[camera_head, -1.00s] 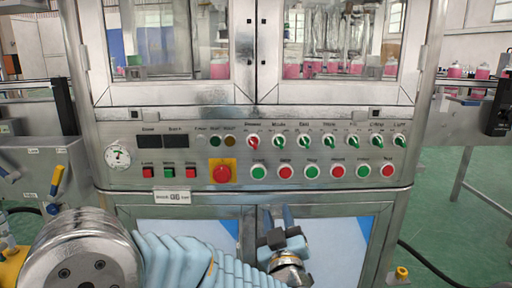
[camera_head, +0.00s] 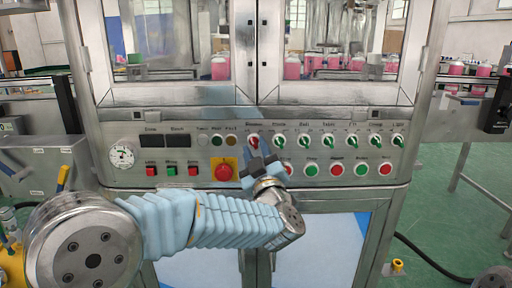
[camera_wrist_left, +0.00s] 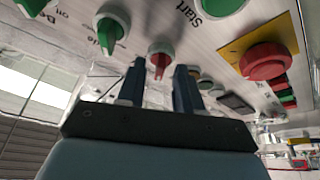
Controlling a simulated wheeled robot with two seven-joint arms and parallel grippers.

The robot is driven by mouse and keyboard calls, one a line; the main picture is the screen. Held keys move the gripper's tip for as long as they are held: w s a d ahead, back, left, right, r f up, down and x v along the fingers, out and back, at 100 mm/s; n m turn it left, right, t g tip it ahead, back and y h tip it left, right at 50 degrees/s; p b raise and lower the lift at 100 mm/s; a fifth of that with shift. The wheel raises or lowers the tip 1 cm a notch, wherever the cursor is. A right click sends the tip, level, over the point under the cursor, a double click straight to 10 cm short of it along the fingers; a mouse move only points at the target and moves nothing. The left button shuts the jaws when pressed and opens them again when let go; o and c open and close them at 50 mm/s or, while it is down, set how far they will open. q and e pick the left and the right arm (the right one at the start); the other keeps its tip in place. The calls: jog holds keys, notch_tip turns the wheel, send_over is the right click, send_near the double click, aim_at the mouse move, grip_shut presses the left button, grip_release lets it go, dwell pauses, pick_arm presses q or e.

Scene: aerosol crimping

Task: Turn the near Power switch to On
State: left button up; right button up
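The Power switch is a red-handled knob with a white collar (camera_head: 253,141) at the left end of the upper knob row on the machine's panel. Its handle looks about vertical in the head view; the small label is blurred. My left gripper (camera_head: 258,158) is in front of the panel just below it, fingers pointing up toward it. In the left wrist view the two dark blue fingers stand apart with nothing held, and the red knob (camera_wrist_left: 160,62) shows beyond and between the fingertips. I cannot tell whether they touch it. My right gripper is not in view.
Several green-handled knobs (camera_head: 327,141) continue to the right. Below are green and red push buttons (camera_head: 336,169). A red emergency button on a yellow plate (camera_head: 223,172) is close left of my gripper and shows in the wrist view (camera_wrist_left: 265,60). A glass-doored cabinet stands above.

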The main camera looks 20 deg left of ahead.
pick_arm(q)
jog(key=shift+w+a, duration=0.1)
jog(key=shift+w, duration=0.15)
grip_shut()
